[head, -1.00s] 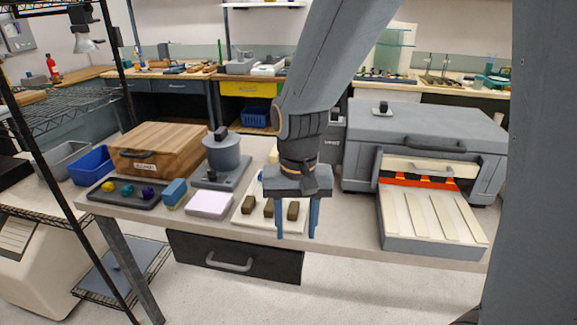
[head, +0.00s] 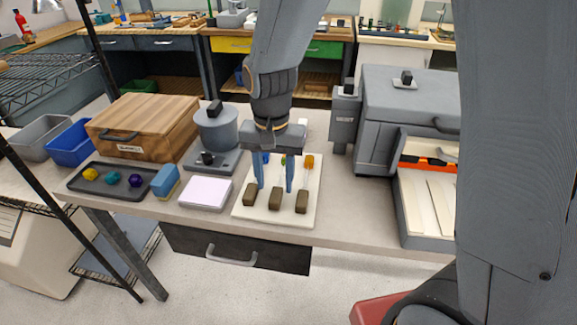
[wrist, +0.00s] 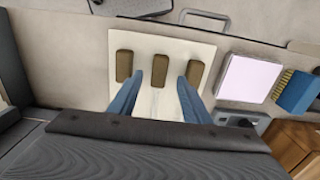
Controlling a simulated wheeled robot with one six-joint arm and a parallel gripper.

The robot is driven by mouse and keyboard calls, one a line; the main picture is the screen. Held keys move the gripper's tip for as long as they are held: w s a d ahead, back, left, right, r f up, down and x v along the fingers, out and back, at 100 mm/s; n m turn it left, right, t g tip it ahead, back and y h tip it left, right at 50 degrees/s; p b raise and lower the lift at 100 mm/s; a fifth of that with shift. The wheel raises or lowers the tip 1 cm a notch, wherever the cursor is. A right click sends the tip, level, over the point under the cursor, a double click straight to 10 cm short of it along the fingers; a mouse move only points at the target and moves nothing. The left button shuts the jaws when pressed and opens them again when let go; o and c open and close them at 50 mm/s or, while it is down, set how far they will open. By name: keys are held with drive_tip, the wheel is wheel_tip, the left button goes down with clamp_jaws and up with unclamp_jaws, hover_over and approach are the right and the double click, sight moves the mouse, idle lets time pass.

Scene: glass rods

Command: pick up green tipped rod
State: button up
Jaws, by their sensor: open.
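A white board (head: 310,185) on the bench holds three brown blocks and thin glass rods with blue (head: 266,158), green (head: 284,160) and orange (head: 309,161) tips. The green tip is partly hidden behind my gripper (head: 274,190). The green-tipped rod seems to lead to the middle brown block (head: 275,200). In the wrist view, the middle block (wrist: 162,67) lies between and just beyond my open fingers (wrist: 160,78), with the other blocks (wrist: 124,66) outside them. The rods' glass is barely visible, and I cannot tell the fingers' exact height above it.
A pink-white pad (head: 206,193), a blue sponge-like block (head: 165,180) and a pot on a hotplate (head: 216,127) stand left of the board. A dark tray (head: 88,188) and a wooden box (head: 145,115) lie further left. A large grey machine (head: 400,100) stands right.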

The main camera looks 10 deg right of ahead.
sight(276, 193)
drive_tip(key=shift+s+d+f+p, duration=0.1)
drive_tip(key=shift+f+p, duration=0.2)
drive_tip(key=shift+f, duration=1.45)
clamp_jaws()
